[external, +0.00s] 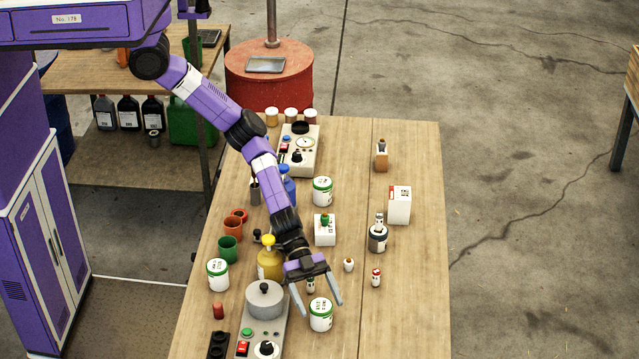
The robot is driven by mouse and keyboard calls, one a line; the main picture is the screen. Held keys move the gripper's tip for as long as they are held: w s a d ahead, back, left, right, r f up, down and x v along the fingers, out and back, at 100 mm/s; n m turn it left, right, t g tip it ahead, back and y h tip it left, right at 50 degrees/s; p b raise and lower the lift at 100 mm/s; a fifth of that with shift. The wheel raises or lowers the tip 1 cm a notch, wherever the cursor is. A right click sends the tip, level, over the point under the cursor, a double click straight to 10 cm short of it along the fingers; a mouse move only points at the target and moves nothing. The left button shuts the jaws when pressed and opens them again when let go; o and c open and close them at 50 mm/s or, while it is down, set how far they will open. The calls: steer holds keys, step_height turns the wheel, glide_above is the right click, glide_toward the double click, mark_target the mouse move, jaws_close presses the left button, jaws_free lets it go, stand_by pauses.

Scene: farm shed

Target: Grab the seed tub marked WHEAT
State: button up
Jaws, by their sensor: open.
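Three white tubs with green markings stand on the wooden table: one near the front (321,316), one at the left edge (218,276) and one farther back (323,192). Their labels are too small to read, so I cannot tell which is marked WHEAT. My gripper (319,305) points down over the front tub. Its jaws are open, with one finger on either side of that tub in the picture. I cannot tell how high the fingertips are, or whether they touch it. A small bottle (311,285) shows between the fingers, behind the tub.
A grey machine with a round pot (265,300) stands left of the gripper, with a yellow bottle (270,262) behind it. Small figure-like bottles (376,278) (349,265) stand to the right. The table's front right is clear.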

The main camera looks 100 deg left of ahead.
steer(key=c, duration=1.6)
steer(key=shift+r, duration=0.2)
